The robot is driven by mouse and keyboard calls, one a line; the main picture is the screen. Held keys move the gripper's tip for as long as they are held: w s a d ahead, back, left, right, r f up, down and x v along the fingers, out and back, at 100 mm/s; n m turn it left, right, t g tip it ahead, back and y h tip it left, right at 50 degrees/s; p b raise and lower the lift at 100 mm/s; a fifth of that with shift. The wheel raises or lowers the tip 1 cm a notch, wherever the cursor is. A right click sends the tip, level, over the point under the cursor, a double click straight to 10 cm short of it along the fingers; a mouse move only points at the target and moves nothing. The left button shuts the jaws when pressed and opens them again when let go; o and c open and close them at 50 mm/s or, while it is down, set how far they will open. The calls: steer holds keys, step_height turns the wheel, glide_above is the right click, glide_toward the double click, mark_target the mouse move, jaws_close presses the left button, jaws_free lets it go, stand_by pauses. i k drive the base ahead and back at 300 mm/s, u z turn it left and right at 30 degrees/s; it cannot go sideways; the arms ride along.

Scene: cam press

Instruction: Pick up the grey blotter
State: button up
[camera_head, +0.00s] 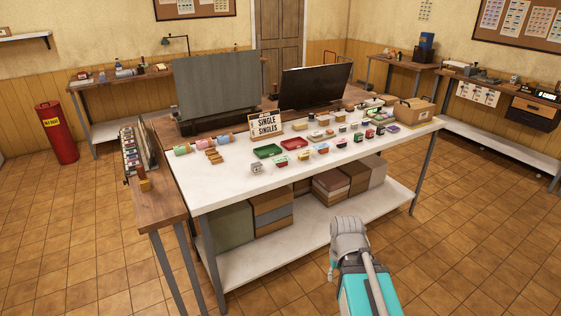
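I cannot make out for certain which thing is the grey blotter. Many small coloured items are spread over the white-topped table (330,176), too small to tell apart well. One small whitish-grey item (257,168) sits near the table's front edge, left of the middle. My grey and teal arm parts show at the bottom, in front of the table and apart from it. The fingers of my gripper cannot be seen.
A red tray (295,144) and a green tray (267,152) lie on the table. A sign (267,124), a large grey panel (216,84) and a dark screen (315,86) stand behind. A cardboard box (414,111) is at right. The tiled floor at right is clear.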

mark_target(256, 167)
steer(key=u, duration=0.6)
steer(key=i, duration=1.2)
steer(key=z, duration=0.2)
